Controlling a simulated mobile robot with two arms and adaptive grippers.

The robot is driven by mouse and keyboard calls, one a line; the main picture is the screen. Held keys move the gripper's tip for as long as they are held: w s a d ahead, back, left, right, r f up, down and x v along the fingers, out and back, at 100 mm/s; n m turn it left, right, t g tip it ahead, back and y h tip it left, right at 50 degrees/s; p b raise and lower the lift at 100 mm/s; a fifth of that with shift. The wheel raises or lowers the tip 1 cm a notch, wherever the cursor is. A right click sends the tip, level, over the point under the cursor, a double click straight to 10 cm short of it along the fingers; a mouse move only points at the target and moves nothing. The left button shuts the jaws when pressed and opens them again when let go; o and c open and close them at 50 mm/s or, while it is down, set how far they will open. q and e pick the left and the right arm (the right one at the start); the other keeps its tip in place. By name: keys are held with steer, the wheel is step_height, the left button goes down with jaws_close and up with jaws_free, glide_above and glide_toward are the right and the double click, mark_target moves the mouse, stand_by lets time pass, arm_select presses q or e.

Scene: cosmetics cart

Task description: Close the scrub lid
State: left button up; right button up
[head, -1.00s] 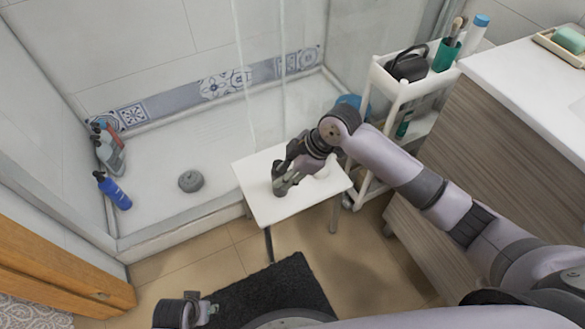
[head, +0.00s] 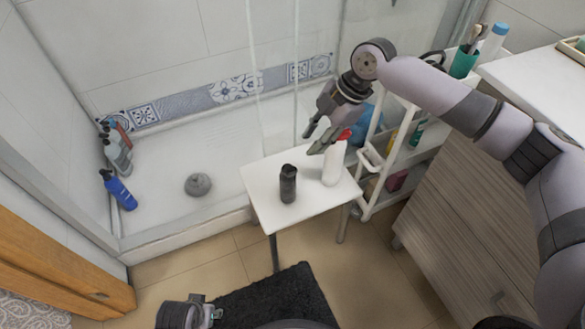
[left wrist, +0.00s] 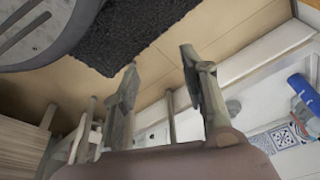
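A dark bottle (head: 288,184) stands upright on the small white table (head: 262,212). A white bottle with a red top (head: 334,160) stands to its right. I cannot tell from the labels which one is the scrub; the dark bottle's top looks covered, but its lid is too small to judge. My right gripper (head: 311,142) is raised above the table's back, its fingers apart and empty. It is up and right of the dark bottle, close to the red top in the picture. My left gripper (head: 212,311) is low at the front, open and empty in the left wrist view (left wrist: 160,62).
A white cart (head: 388,165) with bottles and a green cup (head: 463,64) stands right of the table, beside a wooden cabinet (head: 450,170). The shower tray (head: 160,190) behind holds a grey round thing (head: 198,185) and a blue bottle (head: 121,192). A dark mat (head: 280,295) lies in front.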

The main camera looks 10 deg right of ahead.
mark_target(292, 168)
steer(key=b+x, duration=0.2)
steer(key=x, duration=1)
steer(key=shift+f, duration=0.2)
arm_select(q)
steer(key=w+v, duration=0.1)
steer(key=v, duration=0.6)
steer(key=shift+w+r+t, duration=0.3)
steer(key=shift+w+r, duration=0.1)
steer(key=shift+w, duration=0.35)
steer(key=shift+s, duration=0.1)
arm_select(e)
steer(key=shift+c, duration=0.6)
jaws_close()
